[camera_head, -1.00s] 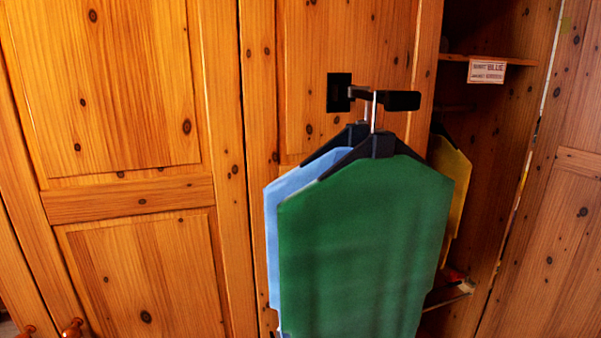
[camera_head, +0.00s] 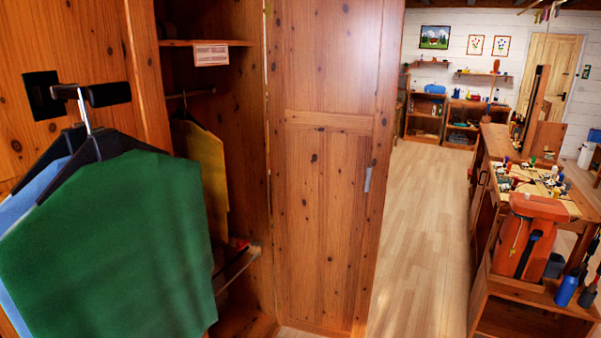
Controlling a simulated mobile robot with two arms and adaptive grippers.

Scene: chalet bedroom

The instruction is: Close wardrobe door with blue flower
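The wardrobe (camera_head: 148,45) fills the left of the head view. Its right-hand door (camera_head: 325,180) stands wide open, with the hinge side against the cabinet and a grey metal handle (camera_head: 368,179) near its far edge. I see no blue flower on the face that shows. The open compartment holds a yellow garment (camera_head: 209,160) on a rod, a shelf with a small label (camera_head: 211,54), and a lower shelf (camera_head: 236,268). Neither of my grippers is in view.
Green (camera_head: 120,245) and light blue (camera_head: 12,210) garments hang from a black wall hook (camera_head: 105,94) at the left. Wooden floor (camera_head: 425,225) is clear right of the door. A cluttered workbench (camera_head: 545,206) with an orange-red tool stands at the right.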

